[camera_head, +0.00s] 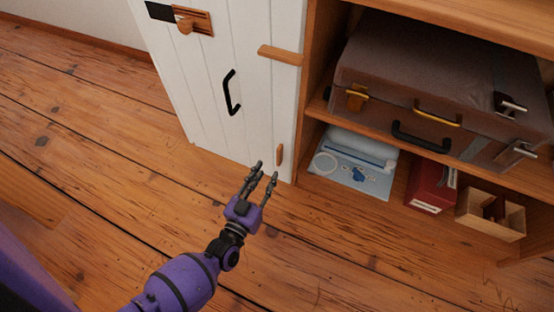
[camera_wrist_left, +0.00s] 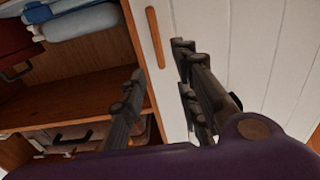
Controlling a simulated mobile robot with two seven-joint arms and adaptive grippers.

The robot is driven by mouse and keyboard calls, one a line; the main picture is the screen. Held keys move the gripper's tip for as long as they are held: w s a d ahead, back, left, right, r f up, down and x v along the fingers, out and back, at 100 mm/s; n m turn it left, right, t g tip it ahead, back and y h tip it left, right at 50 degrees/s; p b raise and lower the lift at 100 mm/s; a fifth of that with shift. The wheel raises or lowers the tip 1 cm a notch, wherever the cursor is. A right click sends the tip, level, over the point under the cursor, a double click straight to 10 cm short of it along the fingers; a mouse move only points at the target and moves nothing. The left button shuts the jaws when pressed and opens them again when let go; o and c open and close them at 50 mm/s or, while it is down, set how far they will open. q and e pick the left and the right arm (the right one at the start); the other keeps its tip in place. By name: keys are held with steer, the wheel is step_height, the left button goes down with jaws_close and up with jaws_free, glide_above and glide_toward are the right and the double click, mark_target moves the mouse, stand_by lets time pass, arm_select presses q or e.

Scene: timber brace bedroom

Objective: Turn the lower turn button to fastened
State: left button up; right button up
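The lower turn button (camera_head: 279,155) is a small wooden bar low on the white door (camera_head: 205,80), near its right edge. It stands upright, along the door edge, and does not reach across to the shelf opening. In the left wrist view the button (camera_wrist_left: 154,37) shows beyond the fingers, on the white edge strip. My left gripper (camera_head: 266,170) is open and empty, just in front of and below the button, and looks apart from it. The upper wooden turn button (camera_head: 281,55) lies level across the door's edge. My right gripper is not in view.
The door has a black handle (camera_head: 231,93) and a wooden slide latch (camera_head: 190,22). Open shelves to the right hold a suitcase (camera_head: 430,75), a blue packet (camera_head: 350,165), a red box (camera_head: 428,185) and a wooden box (camera_head: 490,214). The plank floor in front is clear.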

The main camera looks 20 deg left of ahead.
mark_target(278, 155)
arm_select(q)
steer(key=w+b, duration=0.2)
steer(key=w, duration=0.5)
steer(key=shift+w+d+b, duration=0.1)
steer(key=shift+w+b, duration=0.2)
steer(key=shift+b, duration=0.1)
steer(key=shift+c, duration=0.4)
jaws_close()
